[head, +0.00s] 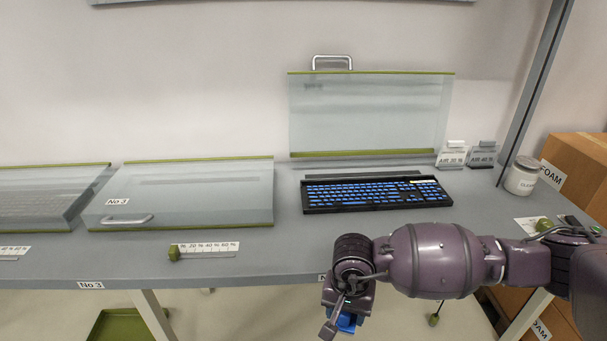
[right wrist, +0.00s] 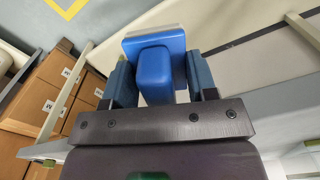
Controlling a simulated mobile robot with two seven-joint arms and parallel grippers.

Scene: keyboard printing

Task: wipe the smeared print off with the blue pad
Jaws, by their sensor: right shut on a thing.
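The black keyboard with blue keys (head: 375,193) lies on the grey bench under a raised clear cover. A smeared print on it is too small to make out. My right gripper (head: 338,325) is in front of the bench's front edge, nearer to me than the keyboard and apart from it. In the right wrist view the gripper (right wrist: 161,78) is shut on the blue pad (right wrist: 154,72), with one finger on each side of its block. Part of the pad (head: 347,322) shows beside the gripper in the head view. My left gripper is out of view.
The raised clear cover (head: 370,112) stands behind the keyboard. A closed clear cover (head: 190,195) is to its left. A white jar (head: 522,176) and small label stands (head: 484,155) are at the right. Cardboard boxes (head: 578,165) stand beyond the bench's right end.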

